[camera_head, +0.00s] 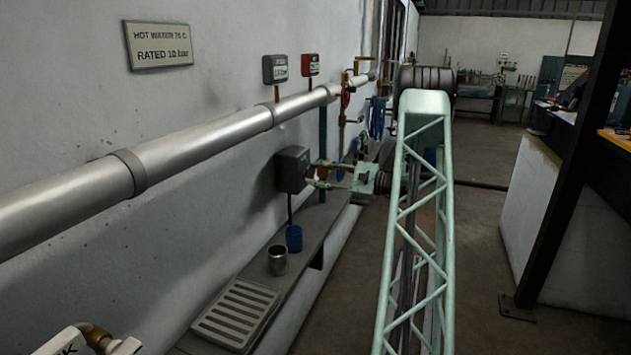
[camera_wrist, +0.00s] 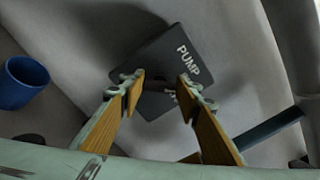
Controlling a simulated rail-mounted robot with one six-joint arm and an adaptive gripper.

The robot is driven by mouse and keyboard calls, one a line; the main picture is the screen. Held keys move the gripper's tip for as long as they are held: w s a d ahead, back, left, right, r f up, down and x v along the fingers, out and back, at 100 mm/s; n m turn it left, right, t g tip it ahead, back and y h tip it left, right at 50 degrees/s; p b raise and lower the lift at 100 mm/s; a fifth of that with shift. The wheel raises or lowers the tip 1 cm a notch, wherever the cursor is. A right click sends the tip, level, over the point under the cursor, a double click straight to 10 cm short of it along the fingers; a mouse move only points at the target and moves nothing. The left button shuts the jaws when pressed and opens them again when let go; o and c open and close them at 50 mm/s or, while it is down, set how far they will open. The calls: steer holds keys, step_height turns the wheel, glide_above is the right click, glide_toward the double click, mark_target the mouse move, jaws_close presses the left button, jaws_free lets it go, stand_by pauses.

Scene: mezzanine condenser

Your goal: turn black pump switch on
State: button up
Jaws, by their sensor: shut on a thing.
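The black pump switch box (camera_head: 292,169) is mounted on the wall above the shelf in the head view. It fills the middle of the wrist view (camera_wrist: 158,50), with the word PUMP along its right side. My gripper (camera_head: 314,174) is at the box's front in the head view. In the wrist view its two wood-coloured fingers (camera_wrist: 160,87) reach onto the box face and are shut on the dark switch knob (camera_wrist: 158,88) between them. The knob is dark on dark and partly hidden, so I cannot tell which way it is turned.
A blue cup (camera_head: 294,238), also in the wrist view (camera_wrist: 22,83), and a metal cup (camera_head: 277,260) stand on the shelf below. A slotted drain tray (camera_head: 238,310) lies nearer. A large pipe (camera_head: 200,138) runs along the wall above. Grey (camera_head: 275,69) and red (camera_head: 310,65) boxes are above it.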

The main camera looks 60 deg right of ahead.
steer(key=shift+f+n+b, duration=0.1)
steer(key=shift+n+b, duration=1)
steer(key=shift+b, duration=0.05)
steer(key=o, duration=0.8)
steer(key=shift+o, duration=0.2)
steer(key=shift+s, duration=0.1)
steer(key=v, duration=1.1)
steer(key=shift+s, duration=0.4)
steer(key=shift+a+n, duration=0.1)
steer(key=shift+n, duration=0.2)
